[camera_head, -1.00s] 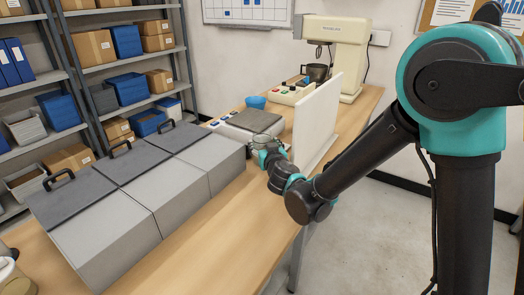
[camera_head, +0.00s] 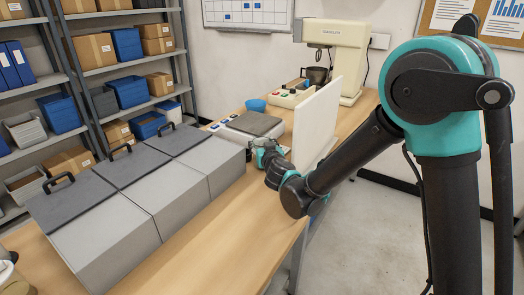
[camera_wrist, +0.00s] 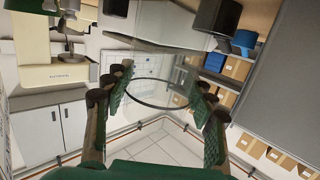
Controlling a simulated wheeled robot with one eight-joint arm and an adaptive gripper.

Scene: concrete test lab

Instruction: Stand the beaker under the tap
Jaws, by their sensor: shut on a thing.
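My gripper (camera_wrist: 155,108) is shut on a clear glass beaker (camera_wrist: 158,106), whose dark round rim shows between the fingers in the wrist view. In the head view my gripper (camera_head: 268,152) is over the bench, left of a white upright panel, and the beaker is small and partly hidden there. A cream machine (camera_head: 352,55) with an overhanging head stands at the far end of the bench, with a dark cup (camera_head: 317,74) under the head. I cannot make out a clear tap in either view.
The white panel (camera_head: 318,115) stands between my gripper and the bench's right side. A grey-topped device (camera_head: 255,123), a blue cup (camera_head: 255,104) and a button box (camera_head: 290,97) lie beyond. Grey lidded boxes (camera_head: 150,190) fill the left. The near right bench top is clear.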

